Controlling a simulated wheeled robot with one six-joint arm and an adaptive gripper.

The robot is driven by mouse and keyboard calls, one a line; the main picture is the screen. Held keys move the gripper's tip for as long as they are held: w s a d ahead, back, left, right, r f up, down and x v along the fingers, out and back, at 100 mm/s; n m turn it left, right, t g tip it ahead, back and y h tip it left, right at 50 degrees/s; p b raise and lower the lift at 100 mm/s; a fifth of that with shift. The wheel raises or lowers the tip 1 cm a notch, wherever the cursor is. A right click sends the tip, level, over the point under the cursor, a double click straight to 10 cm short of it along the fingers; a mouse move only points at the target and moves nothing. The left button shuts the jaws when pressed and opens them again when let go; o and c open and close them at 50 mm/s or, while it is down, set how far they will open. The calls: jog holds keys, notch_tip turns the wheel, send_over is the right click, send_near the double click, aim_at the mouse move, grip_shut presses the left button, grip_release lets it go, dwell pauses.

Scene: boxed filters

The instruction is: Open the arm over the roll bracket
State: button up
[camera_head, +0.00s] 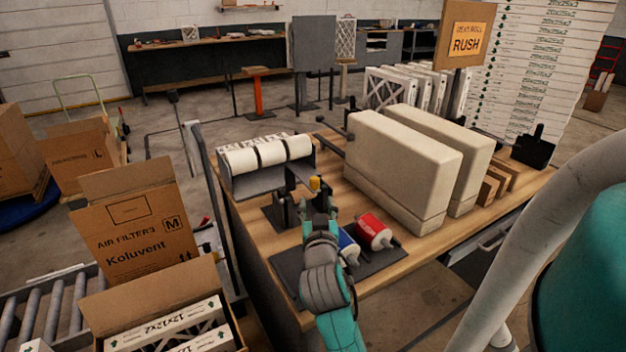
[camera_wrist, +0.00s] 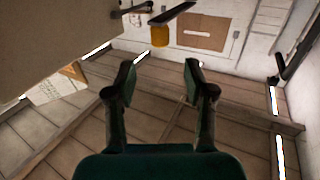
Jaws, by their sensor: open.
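The roll bracket (camera_head: 250,182) is a grey metal cradle at the table's near left corner. A white roll (camera_head: 262,155) with dark bands lies in it. A yellow knob (camera_head: 315,184) shows at the bracket's right, just beyond my gripper (camera_head: 318,205). In the wrist view the yellow knob (camera_wrist: 160,36) hangs at the end of a dark bar (camera_wrist: 172,14). My gripper (camera_wrist: 160,76) is open and empty there, with the knob ahead of the gap between its fingers, apart from them. Where the bar joins the bracket I cannot tell.
A red-and-white roll (camera_head: 373,231) and a blue one (camera_head: 347,246) lie on a dark mat (camera_head: 380,262) beside my arm. Large beige blocks (camera_head: 395,165) stand on the wooden table to the right. Open cardboard boxes (camera_head: 140,235) stand at the left by a roller conveyor (camera_head: 55,305).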

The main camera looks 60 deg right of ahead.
aim_at(315, 185)
jog(key=x, duration=1)
jog(key=shift+w+d, duration=0.2)
jog(key=shift+d, duration=0.05)
grip_shut()
